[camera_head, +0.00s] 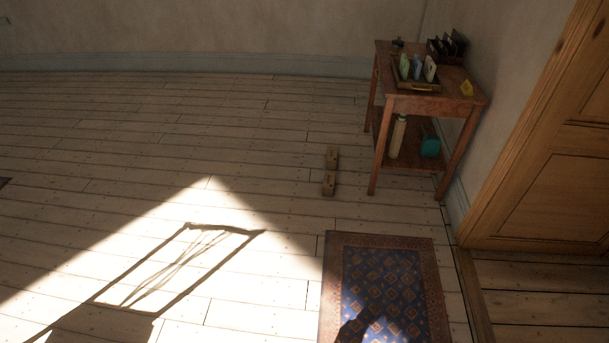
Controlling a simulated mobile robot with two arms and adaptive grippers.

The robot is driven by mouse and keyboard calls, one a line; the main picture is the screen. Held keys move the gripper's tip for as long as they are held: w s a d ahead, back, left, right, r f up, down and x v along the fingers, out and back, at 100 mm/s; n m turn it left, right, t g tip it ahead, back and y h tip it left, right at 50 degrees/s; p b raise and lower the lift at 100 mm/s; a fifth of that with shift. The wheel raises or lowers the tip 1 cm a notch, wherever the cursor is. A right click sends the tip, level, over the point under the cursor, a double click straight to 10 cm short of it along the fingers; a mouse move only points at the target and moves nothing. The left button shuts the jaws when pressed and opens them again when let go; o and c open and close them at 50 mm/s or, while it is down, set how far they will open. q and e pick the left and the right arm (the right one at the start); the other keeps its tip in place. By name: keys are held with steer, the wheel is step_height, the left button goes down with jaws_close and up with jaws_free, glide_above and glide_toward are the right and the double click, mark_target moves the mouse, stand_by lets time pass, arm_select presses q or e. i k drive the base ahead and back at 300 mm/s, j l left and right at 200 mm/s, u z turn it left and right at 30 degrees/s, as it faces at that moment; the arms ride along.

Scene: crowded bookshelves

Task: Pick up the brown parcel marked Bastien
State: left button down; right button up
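Two small brown box-shaped parcels stand on the floorboards to the left of the wooden side table. The farther parcel (332,157) is just behind the nearer parcel (328,183). Both are too small in the camera_head view to read any name on them, so I cannot tell which is marked Bastien. Neither of my grippers is in view.
The wooden side table (421,104) stands against the right wall, with a tray (416,87) of cards on top and a bottle (397,137) and teal can (430,146) below. A patterned rug (385,285) lies before the wooden door (550,190).

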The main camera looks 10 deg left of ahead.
mark_target(327, 188)
steer(key=i+j, duration=0.1)
steer(key=i, duration=0.95)
